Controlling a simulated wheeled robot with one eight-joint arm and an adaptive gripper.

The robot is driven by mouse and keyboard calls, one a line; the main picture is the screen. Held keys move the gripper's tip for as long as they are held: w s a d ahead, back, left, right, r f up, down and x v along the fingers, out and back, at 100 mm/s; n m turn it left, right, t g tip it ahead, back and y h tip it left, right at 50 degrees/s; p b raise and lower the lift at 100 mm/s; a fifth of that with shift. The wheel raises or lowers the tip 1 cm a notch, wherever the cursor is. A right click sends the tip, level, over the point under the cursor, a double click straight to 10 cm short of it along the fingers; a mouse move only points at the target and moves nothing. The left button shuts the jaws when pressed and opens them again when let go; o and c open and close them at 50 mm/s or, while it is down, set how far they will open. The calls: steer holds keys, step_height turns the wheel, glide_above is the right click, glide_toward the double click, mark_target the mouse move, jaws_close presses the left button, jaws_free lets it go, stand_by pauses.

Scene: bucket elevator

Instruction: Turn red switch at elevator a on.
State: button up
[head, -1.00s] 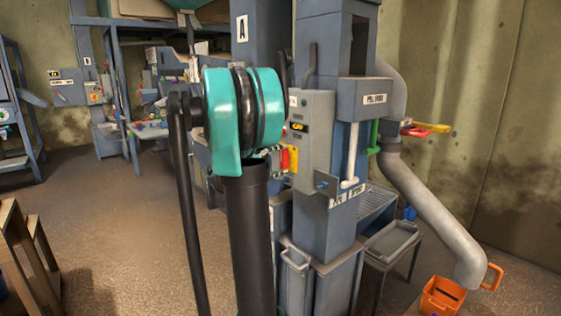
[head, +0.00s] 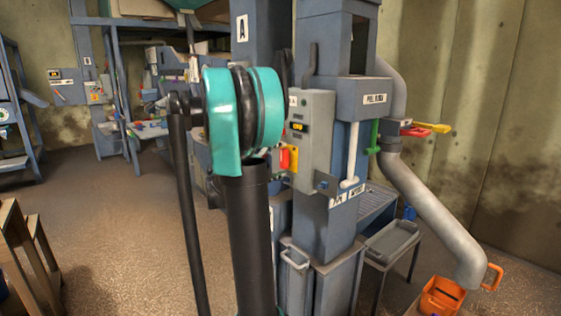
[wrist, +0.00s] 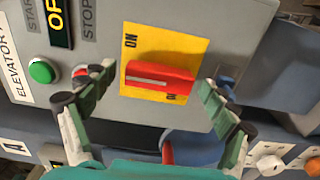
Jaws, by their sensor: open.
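The red switch (wrist: 158,80) is a bar-shaped handle on a yellow plate (wrist: 190,52), lying roughly level in the wrist view. The word ON is on the plate above its left part; a second label by its lower right is partly covered. My gripper (wrist: 157,77) is open, one green-padded finger on each side of the handle, with visible gaps to both ends. In the head view the red switch (head: 284,160) is on the side of the grey control box (head: 312,140) at elevator A (head: 242,28). My arm hides most of the gripper there.
Beside the switch are a green button (wrist: 42,71) and a black display (wrist: 57,22) with yellow letters, cut off after "OF". A white lever (head: 350,155) and a grey pipe (head: 430,205) stand right of the box. An orange bucket (head: 440,298) is below the pipe.

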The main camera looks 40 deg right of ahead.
steer(key=a, duration=1.2)
steer(key=shift+s, duration=0.45)
